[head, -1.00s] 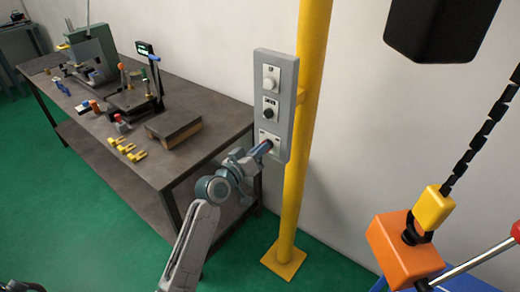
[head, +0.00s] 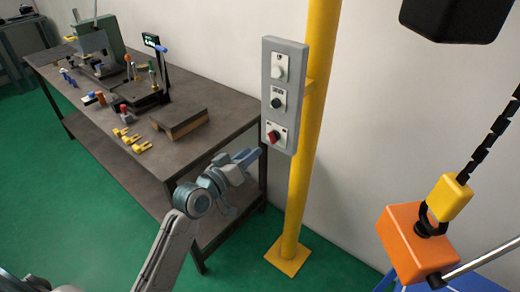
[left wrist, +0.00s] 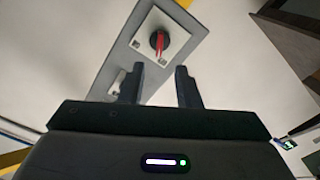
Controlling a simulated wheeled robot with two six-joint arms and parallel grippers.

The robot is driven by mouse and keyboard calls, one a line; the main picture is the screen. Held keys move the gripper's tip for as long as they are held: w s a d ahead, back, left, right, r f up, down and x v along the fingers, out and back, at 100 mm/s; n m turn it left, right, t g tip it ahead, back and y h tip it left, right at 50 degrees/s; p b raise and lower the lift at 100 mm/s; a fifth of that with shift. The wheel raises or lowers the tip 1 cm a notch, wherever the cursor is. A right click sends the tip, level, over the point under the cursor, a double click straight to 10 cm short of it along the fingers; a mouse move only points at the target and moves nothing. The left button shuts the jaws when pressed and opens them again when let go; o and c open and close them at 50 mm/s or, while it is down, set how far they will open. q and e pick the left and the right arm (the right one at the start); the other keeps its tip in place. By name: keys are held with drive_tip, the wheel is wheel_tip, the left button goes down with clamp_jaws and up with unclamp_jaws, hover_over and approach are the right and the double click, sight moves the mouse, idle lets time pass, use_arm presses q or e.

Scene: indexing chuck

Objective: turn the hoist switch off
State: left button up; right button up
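A grey control panel (head: 281,115) is fixed to a yellow post and carries three rotary switches on white plates. The lowest has a red handle (head: 273,137), which looks tilted in the head view. In the left wrist view the red handle (left wrist: 158,43) stands on a black round base and points roughly up and down the picture. The labels are too small to read. My left gripper (head: 259,154) is just below and left of the red switch, apart from it. Its two fingers (left wrist: 160,86) are spread with nothing between them. My right gripper does not show.
The yellow post (head: 307,150) stands close behind the panel. A workbench (head: 165,150) with tools and yellow pieces is at left. An orange hoist block (head: 412,243) hangs on a chain at right, with a metal bar beside it. Green floor lies between.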

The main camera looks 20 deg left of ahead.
use_arm(q)
drive_tip(key=shift+v, duration=1.5)
